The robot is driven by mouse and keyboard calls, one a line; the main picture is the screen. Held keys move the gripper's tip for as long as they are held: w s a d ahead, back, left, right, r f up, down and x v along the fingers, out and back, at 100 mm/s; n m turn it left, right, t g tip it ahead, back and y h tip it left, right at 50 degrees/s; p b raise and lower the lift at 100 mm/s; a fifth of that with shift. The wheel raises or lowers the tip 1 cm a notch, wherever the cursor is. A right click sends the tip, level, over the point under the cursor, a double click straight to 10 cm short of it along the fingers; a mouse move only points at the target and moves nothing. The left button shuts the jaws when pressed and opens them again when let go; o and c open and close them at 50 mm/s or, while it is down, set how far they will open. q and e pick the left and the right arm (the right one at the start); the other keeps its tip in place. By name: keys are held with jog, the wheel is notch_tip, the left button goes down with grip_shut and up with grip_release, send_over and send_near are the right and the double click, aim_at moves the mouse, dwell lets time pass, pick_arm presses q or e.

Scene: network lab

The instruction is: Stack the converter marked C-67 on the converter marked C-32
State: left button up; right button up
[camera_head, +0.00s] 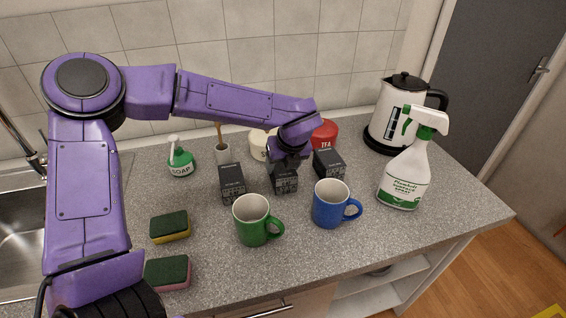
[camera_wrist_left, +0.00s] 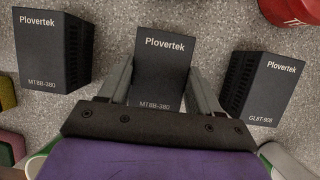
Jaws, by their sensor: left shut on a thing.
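Three dark box-shaped converters are in view; I cannot read C-67 or C-32 on any of them. The left converter (camera_head: 231,183) stands on the counter; in the left wrist view (camera_wrist_left: 50,50) its top reads Plovertek MTBB-380. The middle converter (camera_head: 285,182) has the same print in the left wrist view (camera_wrist_left: 162,62). My left gripper (camera_head: 289,160) is shut on it from above, a finger on each side. I cannot tell if it touches the counter. The right converter (camera_head: 328,163) stands apart; in the left wrist view (camera_wrist_left: 262,85) it reads GLBT-90S. My right gripper is not in view.
A green mug (camera_head: 252,222) and a blue mug (camera_head: 330,206) stand in front of the converters. Behind are a red tin (camera_head: 325,132), a cream tin (camera_head: 258,143) and a white cup (camera_head: 222,154). A spray bottle (camera_head: 405,178) and kettle (camera_head: 392,115) stand right; sponges (camera_head: 170,228) lie left.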

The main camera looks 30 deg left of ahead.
pick_arm(q)
jog(key=o, duration=1.5)
jog(key=shift+w+d+f, duration=0.1)
jog(key=shift+w, duration=0.05)
jog(key=b+v, duration=0.1)
jog(key=v, duration=1.1)
